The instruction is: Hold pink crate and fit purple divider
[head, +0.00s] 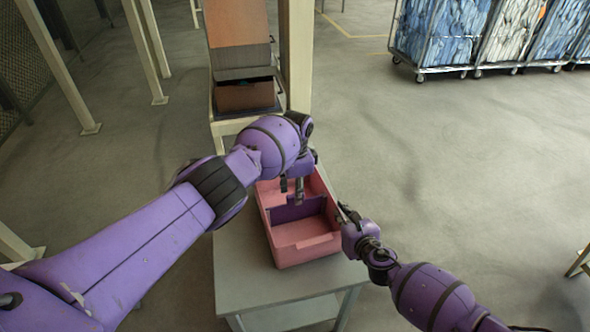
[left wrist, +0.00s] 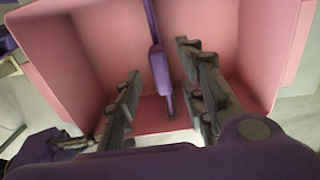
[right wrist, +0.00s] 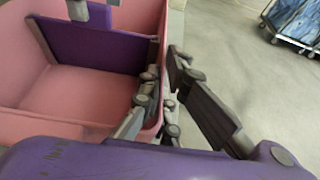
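The pink crate (head: 306,251) stands on a grey table, its open top facing up. The purple divider (head: 298,211) stands upright across the crate's inside; it also shows in the left wrist view (left wrist: 160,72) and right wrist view (right wrist: 98,46). My left gripper (head: 292,190) is over the crate, pointing down. Its fingers are apart, with the divider between them and gaps at both sides. My right gripper (right wrist: 162,75) has one finger inside and one outside the crate's right wall, closed on it. Whether the divider's lower edge is fully seated is hidden.
The grey table (head: 240,270) has bare top left of and in front of the crate. Wheeled cages of blue and white cloth (head: 445,35) stand far right.

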